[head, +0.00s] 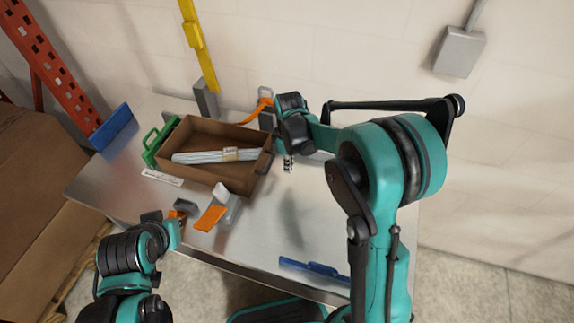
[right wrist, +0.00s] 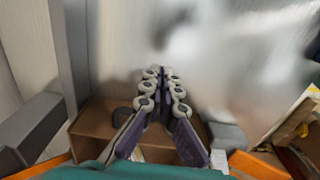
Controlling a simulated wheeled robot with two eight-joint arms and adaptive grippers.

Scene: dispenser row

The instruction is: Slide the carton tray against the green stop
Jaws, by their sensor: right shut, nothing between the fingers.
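The brown open carton tray (head: 190,128) sits on the metal table with a bundle of pale sticks (head: 205,156) inside. The green stop (head: 155,146) stands at its left end; I cannot tell whether they touch. A dark handle (head: 263,162) is on the tray's right wall. My right gripper (head: 288,163) points down just right of that wall, fingers together and empty. In the right wrist view the closed fingertips (right wrist: 163,72) show over bare metal, and the tray (right wrist: 93,118) lies below them. My left gripper (head: 178,222) is near the table's front left edge; its fingers are not clear.
Grey blocks with orange parts stand behind (head: 264,103) and in front (head: 212,215) of the tray. A yellow post (head: 197,45) rises behind. A blue bar (head: 111,127) is at the far left, another blue piece (head: 313,268) at the front edge.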

